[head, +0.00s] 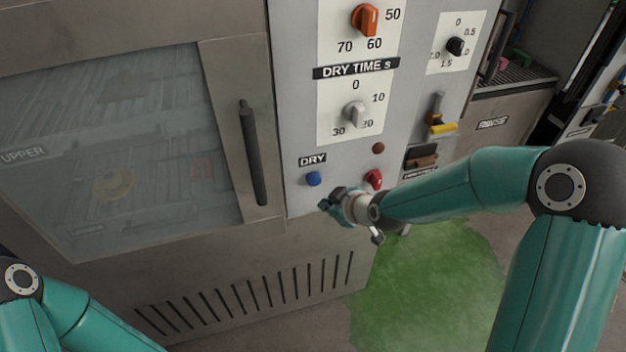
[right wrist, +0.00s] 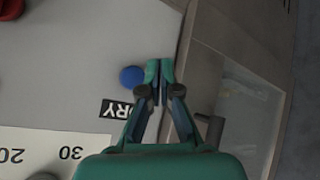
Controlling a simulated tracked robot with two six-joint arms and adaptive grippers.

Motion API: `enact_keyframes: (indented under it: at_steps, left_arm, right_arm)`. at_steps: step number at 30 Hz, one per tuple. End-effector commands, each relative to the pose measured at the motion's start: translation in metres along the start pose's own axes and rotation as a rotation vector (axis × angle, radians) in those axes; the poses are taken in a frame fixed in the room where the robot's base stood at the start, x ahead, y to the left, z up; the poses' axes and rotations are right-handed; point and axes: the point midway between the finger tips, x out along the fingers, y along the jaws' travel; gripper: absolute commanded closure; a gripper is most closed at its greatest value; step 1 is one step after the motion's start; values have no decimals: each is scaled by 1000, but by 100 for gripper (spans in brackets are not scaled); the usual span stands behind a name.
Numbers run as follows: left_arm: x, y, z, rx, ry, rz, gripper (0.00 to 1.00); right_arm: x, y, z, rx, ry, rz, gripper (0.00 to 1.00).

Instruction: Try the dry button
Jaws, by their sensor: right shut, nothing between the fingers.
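The blue dry button (head: 313,179) sits on the grey control panel below the black DRY label (head: 312,160). My right gripper (head: 325,206) is shut and empty, just below and to the right of the button in the head view. I cannot tell how far the fingertips are from the panel. Of my left arm only links show at the lower left; its gripper is out of view.
A red knob (head: 374,179) and a brown round part (head: 378,148) are close to my right gripper. The dry time dial (head: 355,114) is above. A cabinet door with a dark vertical handle (head: 252,153) is left of the panel. Green colour covers the floor below (head: 430,290).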

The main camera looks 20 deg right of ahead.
Motion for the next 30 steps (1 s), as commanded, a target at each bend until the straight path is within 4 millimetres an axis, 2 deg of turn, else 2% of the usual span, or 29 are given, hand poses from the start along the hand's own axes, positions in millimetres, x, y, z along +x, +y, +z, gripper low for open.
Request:
enact_keyframes:
  at_steps: [3, 12, 30]
  left_arm:
    - [-7, 3, 0, 0, 0, 0, 60]
    - [-3, 1, 0, 0, 0, 0, 60]
    - [-3, 1, 0, 0, 0, 0, 60]
  right_arm:
    - [10, 8, -9, 2, -1, 0, 100]
    - [29, 21, -20, 2, 0, 1, 100]
    - [30, 23, -21, 2, 0, 1, 100]
